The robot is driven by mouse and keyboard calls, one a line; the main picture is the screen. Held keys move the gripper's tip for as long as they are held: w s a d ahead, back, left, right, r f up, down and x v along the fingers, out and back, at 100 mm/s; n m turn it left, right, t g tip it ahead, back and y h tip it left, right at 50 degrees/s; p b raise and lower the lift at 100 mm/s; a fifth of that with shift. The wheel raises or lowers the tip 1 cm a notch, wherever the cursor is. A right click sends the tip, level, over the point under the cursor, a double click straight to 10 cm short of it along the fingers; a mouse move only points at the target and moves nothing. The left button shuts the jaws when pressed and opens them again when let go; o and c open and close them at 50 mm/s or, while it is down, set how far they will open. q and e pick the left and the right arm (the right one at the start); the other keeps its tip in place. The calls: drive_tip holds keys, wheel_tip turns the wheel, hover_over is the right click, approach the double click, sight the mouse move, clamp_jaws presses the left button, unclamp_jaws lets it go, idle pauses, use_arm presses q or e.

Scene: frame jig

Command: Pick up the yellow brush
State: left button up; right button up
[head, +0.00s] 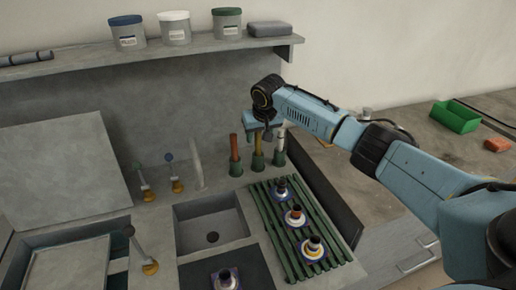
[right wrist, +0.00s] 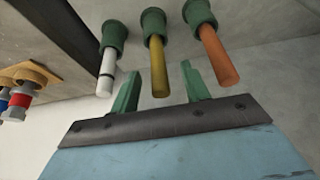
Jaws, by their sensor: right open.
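The yellow brush (head: 258,146) stands upright in a green holder, between an orange-handled brush (head: 234,148) and a white-handled one (head: 281,139). In the right wrist view the yellow handle (right wrist: 156,60) lies in line with the gap between my right gripper's fingers (right wrist: 160,75). The fingers are open, and I see no contact; the depth between them and the handle is hard to tell. In the head view my right gripper (head: 264,129) is just above the yellow handle's top, partly hiding it. My left gripper is out of view.
The orange (right wrist: 218,55) and white (right wrist: 107,70) handles flank closely. A green slatted rack (head: 318,252) with several small parts and a sink (head: 208,220) lie in front. A shelf (head: 150,55) with jars is behind. A green bin (head: 455,116) is at right.

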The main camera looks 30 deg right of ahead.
sight(258, 150)
drive_tip(key=x, duration=0.3)
drive_tip(key=shift+w+d+f+b, duration=0.15)
drive_tip(key=shift+w+b, duration=0.1)
drive_tip(key=shift+b, duration=0.15)
drive_tip(key=shift+w+f, duration=0.1)
drive_tip(key=shift+f, duration=0.15)
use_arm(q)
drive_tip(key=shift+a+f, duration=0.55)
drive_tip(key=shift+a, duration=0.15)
use_arm(e)
clamp_jaws()
